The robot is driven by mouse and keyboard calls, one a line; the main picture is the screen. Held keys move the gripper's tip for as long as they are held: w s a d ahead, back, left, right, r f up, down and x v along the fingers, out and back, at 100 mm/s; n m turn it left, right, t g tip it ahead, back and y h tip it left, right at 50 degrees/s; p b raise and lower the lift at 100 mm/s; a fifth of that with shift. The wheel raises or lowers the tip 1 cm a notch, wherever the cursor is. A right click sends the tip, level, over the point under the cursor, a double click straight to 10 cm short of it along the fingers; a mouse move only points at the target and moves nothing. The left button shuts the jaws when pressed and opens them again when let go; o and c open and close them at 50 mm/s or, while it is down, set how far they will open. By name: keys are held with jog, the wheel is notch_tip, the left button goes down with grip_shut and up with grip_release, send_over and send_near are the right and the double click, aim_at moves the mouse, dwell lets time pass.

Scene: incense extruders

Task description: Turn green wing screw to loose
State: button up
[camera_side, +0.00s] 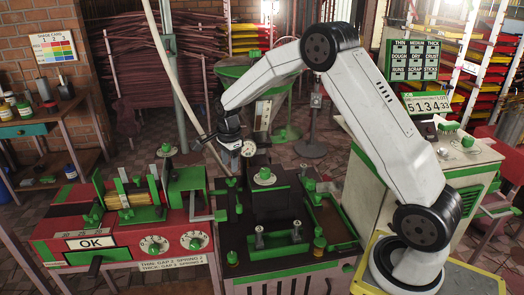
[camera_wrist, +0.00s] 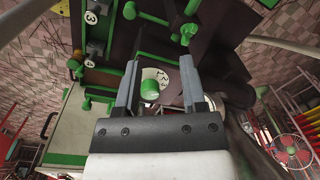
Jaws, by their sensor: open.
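My gripper (camera_wrist: 158,62) is open, its two fingers spread with nothing held between them. In the wrist view a green knob (camera_wrist: 149,90) on a white numbered dial shows between the fingers, beyond them. A green T-shaped piece (camera_wrist: 150,16) and another green piece (camera_wrist: 187,32) lie ahead of the fingertips. I cannot tell which green part is the wing screw. In the side view my gripper (camera_side: 228,145) hangs above and left of the dark central machine, apart from its green-topped dial (camera_side: 265,176).
A red machine (camera_side: 115,240) with an OK sign stands at the left. The dark machine's front carries green fittings (camera_side: 280,243). A white cabinet (camera_side: 425,165) stands right. A pale slanted pole (camera_side: 170,75) rises behind my gripper.

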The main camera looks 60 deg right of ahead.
aim_at(231, 179)
jog(key=w+d+m, duration=0.1)
jog(key=m, duration=0.1)
jog(key=w+d+f+m, duration=0.1)
jog(key=m, duration=0.1)
jog(key=w+d+f+m, duration=0.1)
jog(key=d+m, duration=0.1)
jog(key=shift+w+d+g, duration=0.1)
jog(key=shift+w+g, duration=0.2)
jog(key=shift+w, duration=0.1)
jog(key=shift+f, duration=0.15)
jog(key=shift+f, duration=3.8)
grip_shut()
